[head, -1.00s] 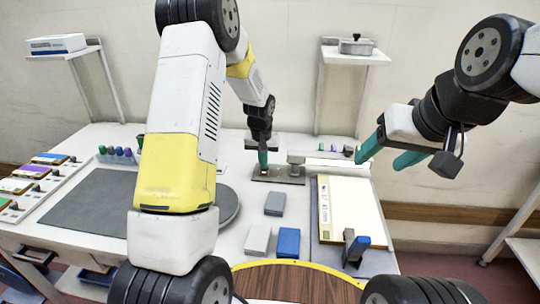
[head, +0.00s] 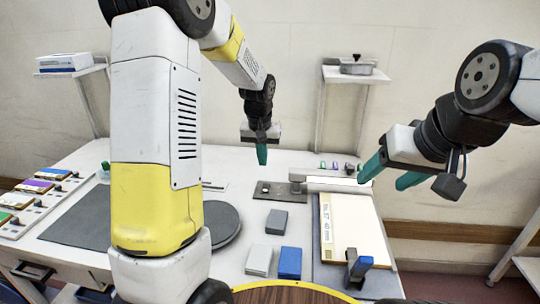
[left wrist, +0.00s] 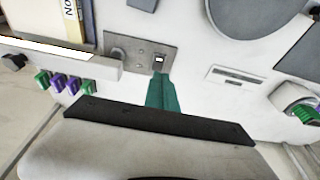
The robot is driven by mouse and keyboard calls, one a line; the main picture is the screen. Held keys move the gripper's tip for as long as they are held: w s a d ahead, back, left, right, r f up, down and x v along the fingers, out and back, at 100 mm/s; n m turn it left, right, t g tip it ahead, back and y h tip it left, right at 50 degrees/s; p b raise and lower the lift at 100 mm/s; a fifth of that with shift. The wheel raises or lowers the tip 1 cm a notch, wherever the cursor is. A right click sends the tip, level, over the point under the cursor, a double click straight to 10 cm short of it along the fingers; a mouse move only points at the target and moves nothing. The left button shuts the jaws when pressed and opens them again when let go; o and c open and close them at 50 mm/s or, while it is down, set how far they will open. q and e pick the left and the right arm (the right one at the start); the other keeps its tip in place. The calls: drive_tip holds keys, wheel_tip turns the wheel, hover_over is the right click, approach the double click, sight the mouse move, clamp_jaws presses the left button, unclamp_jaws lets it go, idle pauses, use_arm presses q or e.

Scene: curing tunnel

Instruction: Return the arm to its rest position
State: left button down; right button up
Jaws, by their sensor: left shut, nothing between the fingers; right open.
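My left arm reaches in from the left in the head view. My left gripper (head: 262,154) has teal fingers pressed together with nothing between them. It is in the air just above and behind a grey metal plate (head: 268,195) with a small switch-like part. In the left wrist view, the shut teal fingers (left wrist: 160,92) point toward that plate (left wrist: 141,52). My right gripper (head: 386,174) is open and empty at the right, raised above the right end of the table.
A white table (head: 236,258) carries a dark mat (head: 80,222), a round grey disc (head: 222,225), grey blocks (head: 277,220) and a blue block (head: 290,263). A cream board (head: 352,222) lies at right.

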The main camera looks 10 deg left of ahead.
use_arm(q)
drive_tip(key=s+a+r+t+h, duration=0.1)
drive_tip(key=s+r+t, duration=0.1)
drive_tip(key=s+r, duration=1.05)
drive_tip(key=s+r+t+h, duration=0.1)
drive_tip(key=s+r, duration=0.1)
drive_tip(key=s, duration=1.3)
drive_tip(key=shift+m+t, duration=0.3)
